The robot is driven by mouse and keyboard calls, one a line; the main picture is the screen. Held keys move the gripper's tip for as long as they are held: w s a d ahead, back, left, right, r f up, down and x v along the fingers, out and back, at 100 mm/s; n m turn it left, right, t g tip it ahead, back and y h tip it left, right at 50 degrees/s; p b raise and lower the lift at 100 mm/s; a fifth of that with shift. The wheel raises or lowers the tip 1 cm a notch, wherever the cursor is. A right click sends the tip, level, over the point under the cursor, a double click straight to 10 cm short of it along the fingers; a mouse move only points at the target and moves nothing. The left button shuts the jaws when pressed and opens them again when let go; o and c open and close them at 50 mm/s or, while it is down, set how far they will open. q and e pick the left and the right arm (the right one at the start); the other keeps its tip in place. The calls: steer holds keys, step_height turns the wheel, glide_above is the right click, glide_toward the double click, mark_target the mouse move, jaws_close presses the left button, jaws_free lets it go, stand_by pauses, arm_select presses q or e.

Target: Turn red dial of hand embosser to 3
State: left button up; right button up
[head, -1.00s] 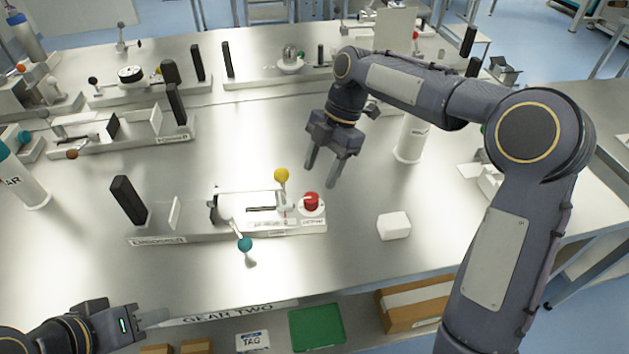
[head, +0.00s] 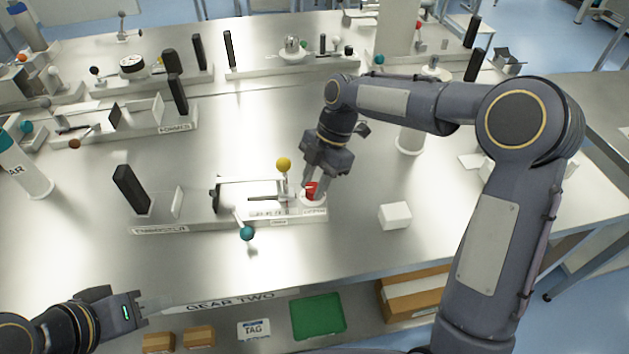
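The hand embosser (head: 160,229) is a long pale base on the steel table, with a yellow knob (head: 283,164), a teal knob (head: 247,233) and a black upright block (head: 130,188). The red dial (head: 310,188) sits on a white round mount at its right end. My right gripper (head: 312,192) points down at the red dial, with its fingers around or just in front of it. Part of the dial is hidden, and I cannot tell if the fingers touch it. The dial's number cannot be read. My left gripper (head: 150,305) is low at the left, away from the embosser.
A white block (head: 395,216) lies right of the embosser. Other bench devices stand behind it, including one with a round dial (head: 132,66). A green tray (head: 317,320) and cardboard boxes (head: 412,298) sit below the front edge. The table between is clear.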

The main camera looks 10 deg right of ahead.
steer(key=shift+c, duration=1.4)
steer(key=m+t+b, duration=0.1)
steer(key=m+b, duration=0.1)
steer(key=m, duration=0.2)
steer(key=shift+f+y+b, duration=0.1)
steer(key=shift+y+b, duration=0.2)
steer(key=shift+b, duration=0.1)
steer(key=m+t+b, duration=0.2)
steer(key=m, duration=0.2)
steer(key=shift+s, duration=0.2)
steer(key=m+t+b, duration=0.1)
steer(key=m, duration=0.2)
steer(key=m+t+h+b, duration=0.1)
steer(key=m, duration=0.2)
steer(key=shift+s+m, duration=0.1)
steer(key=shift+m, duration=0.3)
steer(key=m+h, duration=0.1)
steer(key=m, duration=0.2)
steer(key=m+t+h+b, duration=0.1)
steer(key=m, duration=0.1)
steer(key=shift+a+m, duration=0.15)
steer(key=shift+m, duration=0.25)
